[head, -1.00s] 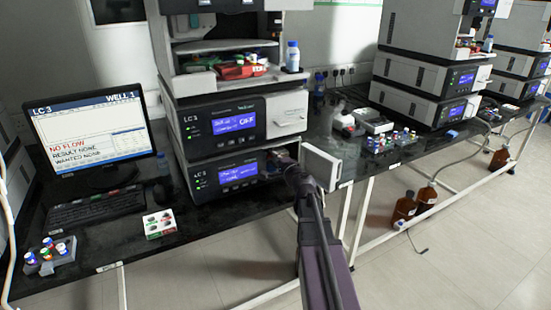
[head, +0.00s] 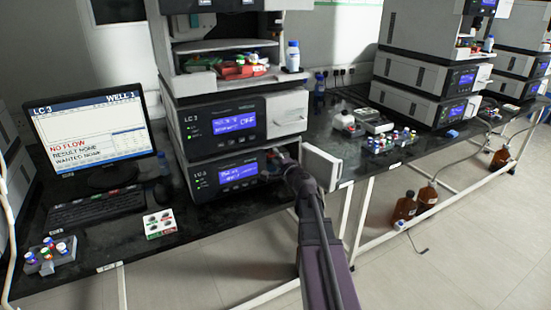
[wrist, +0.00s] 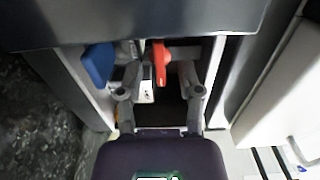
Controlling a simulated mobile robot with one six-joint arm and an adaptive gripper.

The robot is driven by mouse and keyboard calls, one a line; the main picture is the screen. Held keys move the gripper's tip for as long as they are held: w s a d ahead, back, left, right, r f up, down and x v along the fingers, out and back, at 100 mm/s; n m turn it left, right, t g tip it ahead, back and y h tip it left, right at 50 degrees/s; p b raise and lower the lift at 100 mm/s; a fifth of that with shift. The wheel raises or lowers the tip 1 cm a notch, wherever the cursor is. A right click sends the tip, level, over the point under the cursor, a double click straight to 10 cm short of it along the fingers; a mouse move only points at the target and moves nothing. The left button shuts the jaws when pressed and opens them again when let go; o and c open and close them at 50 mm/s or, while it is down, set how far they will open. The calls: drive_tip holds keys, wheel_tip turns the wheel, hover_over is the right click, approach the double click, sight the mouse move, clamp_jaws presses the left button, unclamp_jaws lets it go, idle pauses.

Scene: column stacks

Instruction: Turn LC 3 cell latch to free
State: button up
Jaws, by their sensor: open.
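The LC 3 stack (head: 222,150) stands beside the monitor, and its lower module (head: 225,178) has its right-hand bay open. My gripper (head: 274,160) is in front of this bay, with its tips partly hidden by my wrist. In the wrist view my gripper (wrist: 159,75) is open, its two fingers spread within the bay opening. A red lever (wrist: 160,64), seemingly the cell latch, points down between the fingers in the picture. I cannot tell whether either finger touches it. A blue part (wrist: 98,63) is left of the left finger.
The open white door (head: 322,165) is right of the bay and also shows in the wrist view (wrist: 275,100). A monitor (head: 92,130) reads "NO FLOW". A vial rack (head: 48,262) and a card of coloured items (head: 159,224) are on the bench at left.

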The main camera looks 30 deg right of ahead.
drive_tip(key=s, duration=1.1)
drive_tip(key=shift+s+d, duration=0.2)
drive_tip(key=shift+s, duration=0.15)
